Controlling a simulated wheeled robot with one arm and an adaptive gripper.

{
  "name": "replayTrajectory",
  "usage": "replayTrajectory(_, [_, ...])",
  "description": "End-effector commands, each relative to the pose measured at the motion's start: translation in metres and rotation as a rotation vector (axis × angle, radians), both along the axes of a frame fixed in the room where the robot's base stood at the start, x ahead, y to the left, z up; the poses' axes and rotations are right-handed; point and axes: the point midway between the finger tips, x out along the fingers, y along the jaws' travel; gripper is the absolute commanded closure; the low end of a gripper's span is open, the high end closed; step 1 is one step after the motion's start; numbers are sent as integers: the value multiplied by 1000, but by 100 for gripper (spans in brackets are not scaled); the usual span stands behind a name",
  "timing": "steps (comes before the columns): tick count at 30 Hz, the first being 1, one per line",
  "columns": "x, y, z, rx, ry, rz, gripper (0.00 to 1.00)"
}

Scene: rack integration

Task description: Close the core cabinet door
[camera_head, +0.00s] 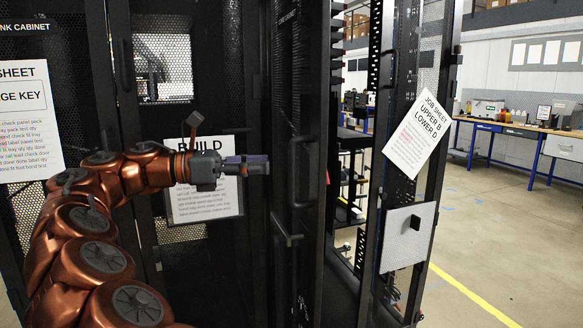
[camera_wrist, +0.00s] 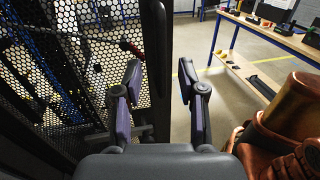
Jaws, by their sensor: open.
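A black perforated door (camera_head: 301,130) stands swung out near the middle of the head view, seen at a steep angle, with a vertical bar handle (camera_head: 287,225). No core cabinet label is readable. My gripper (camera_head: 262,164) points right, in front of or against this door's left edge; I cannot tell whether they touch. In the wrist view, my gripper (camera_wrist: 160,100) is open, its two fingers apart. A dark upright door edge (camera_wrist: 156,50) shows in line with the gap between them, with perforated mesh (camera_wrist: 90,45) to its left. Contact there is unclear.
An open rack bay (camera_head: 350,200) lies right of the door. Beyond it, another door carries a tilted job sheet (camera_head: 419,132). A closed cabinet with a BUILD sheet (camera_head: 204,203) stands behind my arm. Open floor (camera_head: 500,235) and a workbench (camera_head: 545,132) are at right.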

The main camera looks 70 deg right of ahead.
Motion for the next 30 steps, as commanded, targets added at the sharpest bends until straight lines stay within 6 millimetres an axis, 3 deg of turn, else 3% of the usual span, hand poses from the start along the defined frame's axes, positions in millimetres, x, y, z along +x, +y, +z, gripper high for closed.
replayTrajectory(15, [-58,-30,0,-1,-2,-4,60])
replayTrajectory(26, [-62,-34,0,-1,-3,-1,60])
replayTrajectory(30, [-62,-34,0,-1,-3,-1,71])
